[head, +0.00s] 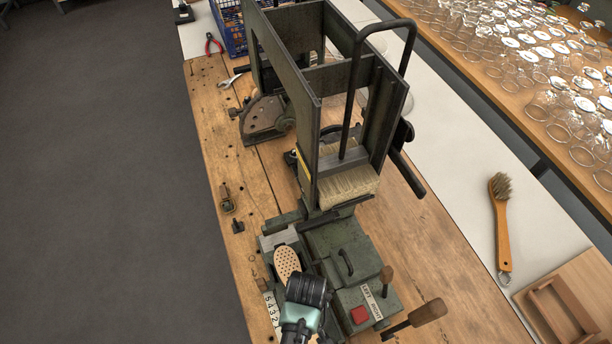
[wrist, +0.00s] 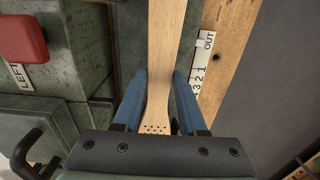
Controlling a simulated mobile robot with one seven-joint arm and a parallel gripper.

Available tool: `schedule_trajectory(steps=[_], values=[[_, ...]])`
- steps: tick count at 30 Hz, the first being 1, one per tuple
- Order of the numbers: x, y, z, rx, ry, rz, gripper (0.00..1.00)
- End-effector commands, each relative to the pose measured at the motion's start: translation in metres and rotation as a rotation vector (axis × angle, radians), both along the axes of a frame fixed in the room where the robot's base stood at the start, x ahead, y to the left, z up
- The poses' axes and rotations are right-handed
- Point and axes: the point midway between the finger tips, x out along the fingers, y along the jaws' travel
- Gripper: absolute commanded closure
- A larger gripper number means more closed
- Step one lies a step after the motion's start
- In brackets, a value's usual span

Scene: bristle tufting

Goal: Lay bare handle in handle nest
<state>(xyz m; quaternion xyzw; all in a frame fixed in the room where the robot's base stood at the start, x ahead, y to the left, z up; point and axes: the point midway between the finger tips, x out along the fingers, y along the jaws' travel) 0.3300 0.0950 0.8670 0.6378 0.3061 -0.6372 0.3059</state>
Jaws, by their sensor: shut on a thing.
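The bare handle is pale wood. In the head view its oval head (head: 287,262), dotted with small holes, shows just beyond my wrist, over the green machine's near left side. In the wrist view its shaft (wrist: 166,40) runs up the picture between the blue fingers of my gripper (wrist: 159,88), which is shut on it near the holed end. In the head view my wrist hides the fingers and the shaft. I cannot clearly pick out the handle nest. Whether the handle touches the machine is unclear.
The green machine (head: 336,250) has a tall frame, a black lever, a red button (head: 359,314) and a wood-gripped crank (head: 427,312). A bristle block (head: 347,185) sits inside the frame. A finished brush (head: 501,225) and a wooden tray (head: 540,320) lie to the right. A number scale (wrist: 200,68) lies beside the handle.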

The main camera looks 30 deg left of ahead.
Motion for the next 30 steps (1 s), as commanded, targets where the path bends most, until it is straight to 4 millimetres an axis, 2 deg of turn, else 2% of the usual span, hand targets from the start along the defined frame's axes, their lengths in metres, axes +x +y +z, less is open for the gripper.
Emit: schedule_trajectory(steps=[20, 21, 26, 30], values=[[0.0001, 0.0, -0.0097, 0.0, 0.0, 0.0, 1.0], [0.0002, 0.0001, -0.0092, 0.0, 0.0, 0.0, 0.54], [0.0001, 0.0, -0.0091, 0.0, 0.0, 0.0, 0.25], [0.0001, 0.0, -0.0091, 0.0, 0.0, 0.0, 0.24]])
